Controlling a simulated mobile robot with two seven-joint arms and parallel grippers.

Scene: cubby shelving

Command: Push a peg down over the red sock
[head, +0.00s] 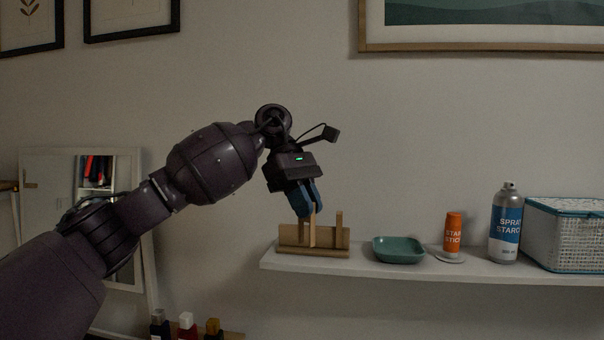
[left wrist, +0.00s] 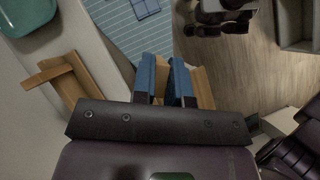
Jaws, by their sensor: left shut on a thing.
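My left gripper (head: 308,212) points down at the left end of the white shelf, its blue fingers shut on a pale wooden piece (head: 313,232) that looks like a peg. The piece hangs upright in front of a wooden holder (head: 290,237); whether the two touch is unclear. In the left wrist view the blue fingers (left wrist: 166,82) are close together, with wood (left wrist: 205,88) showing beside them and the holder (left wrist: 62,78) to the left. I see no red sock on the shelf. Something red (head: 95,170) shows small in the mirror. My right gripper is not seen.
On the shelf (head: 400,275), right of the holder, stand a teal dish (head: 398,250), an orange stick (head: 453,235), a spray starch can (head: 505,225) and a lidded basket (head: 565,235). A white-framed mirror (head: 141,215) leans at the left. Bottles (head: 186,325) stand below.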

